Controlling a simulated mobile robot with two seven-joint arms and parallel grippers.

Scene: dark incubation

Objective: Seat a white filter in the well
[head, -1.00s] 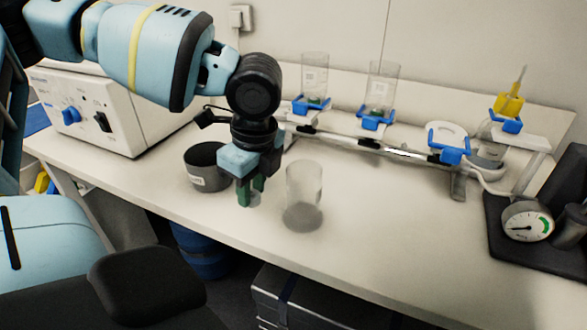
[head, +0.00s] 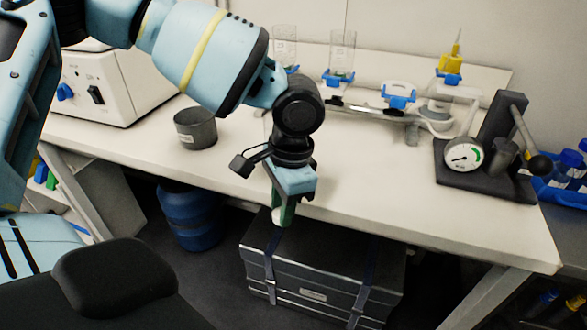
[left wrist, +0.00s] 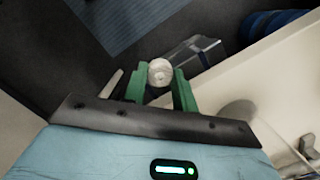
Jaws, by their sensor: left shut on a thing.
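My left gripper (head: 283,212) points down in front of the bench's front edge, above the dark chest. In the left wrist view its green fingers (left wrist: 160,90) are shut on a small round white piece (left wrist: 160,71), which looks like the white filter. In the head view this piece is barely visible at the fingertips. At the back, a white round seat with a blue clamp (head: 398,96) stands without a cup on the manifold, right of two clear cups (head: 342,52). I cannot tell from here which opening is the well. My right gripper is out of view.
A dark grey pot (head: 196,130) stands left of my arm, near a white instrument (head: 110,85). A black stand with a gauge (head: 463,156) and lever is at the right. The bench (head: 400,190) front is clear between. A strapped chest (head: 310,275) lies below.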

